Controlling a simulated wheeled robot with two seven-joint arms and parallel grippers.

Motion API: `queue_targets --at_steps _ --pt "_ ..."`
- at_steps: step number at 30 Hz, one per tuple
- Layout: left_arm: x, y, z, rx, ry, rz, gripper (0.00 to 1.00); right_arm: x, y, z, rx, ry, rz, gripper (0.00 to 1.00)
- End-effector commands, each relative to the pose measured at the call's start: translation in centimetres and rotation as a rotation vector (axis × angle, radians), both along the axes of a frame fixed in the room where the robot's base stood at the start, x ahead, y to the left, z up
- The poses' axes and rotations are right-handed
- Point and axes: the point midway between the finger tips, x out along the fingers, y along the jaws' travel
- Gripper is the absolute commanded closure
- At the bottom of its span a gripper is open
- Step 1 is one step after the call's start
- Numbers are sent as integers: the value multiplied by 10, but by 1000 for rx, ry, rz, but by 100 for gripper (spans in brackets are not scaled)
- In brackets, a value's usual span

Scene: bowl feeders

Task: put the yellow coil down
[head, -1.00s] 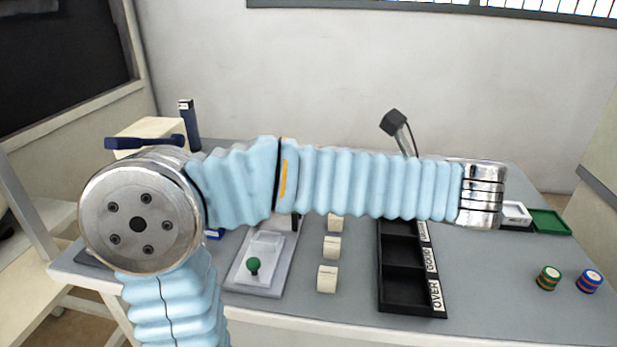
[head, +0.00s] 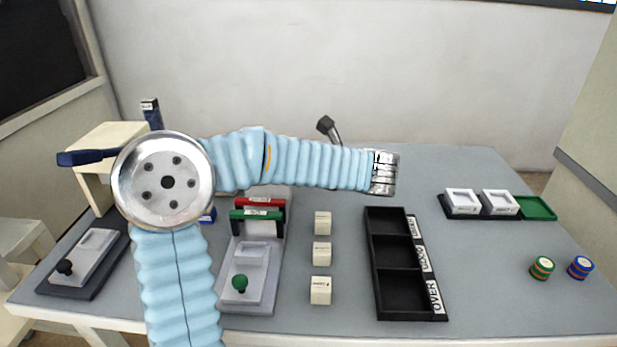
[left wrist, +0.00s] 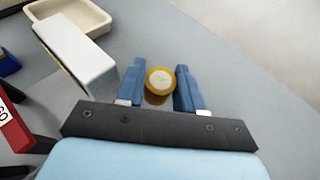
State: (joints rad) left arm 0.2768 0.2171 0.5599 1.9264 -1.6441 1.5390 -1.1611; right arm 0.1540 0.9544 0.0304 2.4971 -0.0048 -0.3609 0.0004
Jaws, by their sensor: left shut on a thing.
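The yellow coil (left wrist: 160,80) has a pale round top and sits between the two blue fingers of my left gripper (left wrist: 160,67) in the left wrist view. The gripper is shut on it. The grey table surface lies beyond the coil; I cannot tell whether the coil touches it. In the head view my left arm crosses the picture, with its wrist above the back of the table. The left gripper and the coil do not show there. My right gripper is in neither view.
A black tray (head: 390,209) with three labelled compartments stands mid-table, beside several cream blocks (head: 321,254). A fixture (head: 265,298) has red and green handles. Green (head: 542,267) and blue (head: 580,267) coils stand right. In the wrist view, a white box (left wrist: 75,55) and beige bowl (left wrist: 80,14) are near the left finger.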

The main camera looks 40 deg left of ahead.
Motion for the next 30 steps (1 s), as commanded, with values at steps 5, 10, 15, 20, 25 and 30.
queue_targets --at_steps 5,10,15,20,25,30 --pt "5 5 -8 0 0 1 93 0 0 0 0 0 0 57" --pt "8 9 -34 2 5 0 93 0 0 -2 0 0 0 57" --pt "8 9 -45 0 -1 0 93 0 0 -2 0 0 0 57" --pt "8 9 -45 1 -1 0 93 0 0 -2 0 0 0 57" --pt "8 9 -47 0 -1 0 57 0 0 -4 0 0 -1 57" --pt "8 9 -47 0 -1 0 38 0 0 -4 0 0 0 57"
